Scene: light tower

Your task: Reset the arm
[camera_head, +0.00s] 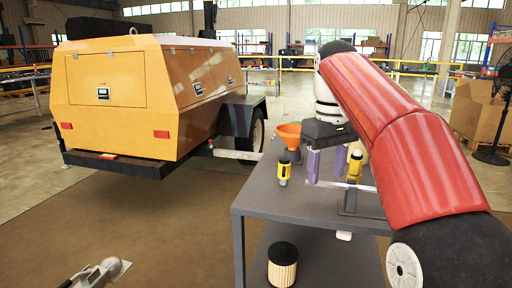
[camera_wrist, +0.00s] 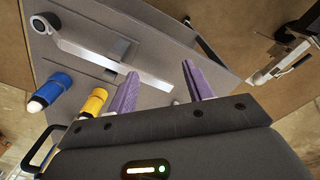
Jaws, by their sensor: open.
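My gripper (camera_head: 327,166) is open over the grey table (camera_head: 262,192), with its two purple fingers apart and nothing between them. In the wrist view my gripper (camera_wrist: 158,88) also shows empty, its fingers pointing at the table top. My red-covered arm reaches from the right side of the head view to it. A blue cylinder with a white tip (camera_wrist: 50,92) and a yellow one (camera_wrist: 92,102) are left of the fingers.
A ribbed filter (camera_head: 282,265) is on the lower shelf. A large yellow trailer unit (camera_head: 130,95) stands at left. Brown floor between is clear.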

